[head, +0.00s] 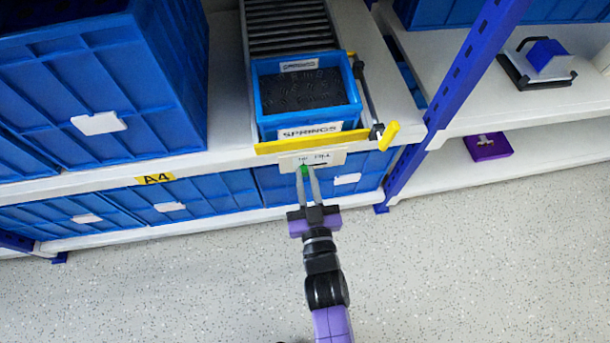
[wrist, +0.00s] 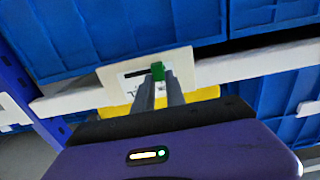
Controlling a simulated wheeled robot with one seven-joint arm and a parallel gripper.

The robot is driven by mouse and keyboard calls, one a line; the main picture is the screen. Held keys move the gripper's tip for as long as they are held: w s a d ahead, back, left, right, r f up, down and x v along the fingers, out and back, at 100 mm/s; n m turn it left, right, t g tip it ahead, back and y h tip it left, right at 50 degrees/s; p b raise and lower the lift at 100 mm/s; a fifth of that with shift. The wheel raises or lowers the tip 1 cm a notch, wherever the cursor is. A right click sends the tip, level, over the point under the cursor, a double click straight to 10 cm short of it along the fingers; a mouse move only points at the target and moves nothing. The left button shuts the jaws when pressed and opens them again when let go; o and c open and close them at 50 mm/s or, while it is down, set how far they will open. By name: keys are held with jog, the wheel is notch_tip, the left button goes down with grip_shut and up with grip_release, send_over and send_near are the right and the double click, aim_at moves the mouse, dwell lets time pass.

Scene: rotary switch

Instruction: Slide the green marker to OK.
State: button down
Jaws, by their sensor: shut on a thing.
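The green marker (head: 305,169) sits on a slot in a pale label plate (head: 335,158) on the shelf's front edge, below the springs bin. The plate's lettering is too small to read surely. My gripper (head: 307,172) reaches up from below and is shut on the green marker. In the wrist view the green marker (wrist: 158,71) stands between my fingertips, at one end of the dark slot. The rest of the slot runs to the left there. My fingers cover part of the plate (wrist: 183,64).
A blue bin (head: 267,123) labelled SPRINGS stands on a roller lane behind a yellow front strip (head: 270,147). A yellow lever (head: 389,134) sticks out at its right. Blue crates (head: 215,196) fill the shelf below. The floor (head: 440,260) is clear.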

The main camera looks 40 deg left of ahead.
jog(key=c, duration=1.4)
grip_release()
jog(key=shift+s+a, duration=0.15)
jog(key=shift+s, duration=0.05)
jog(key=shift+o, duration=0.2)
jog(key=shift+s+d, duration=0.25)
jog(key=shift+d, duration=0.2)
jog(key=p+v, duration=0.2)
jog(key=v, duration=0.5)
jog(key=shift+a, duration=0.1)
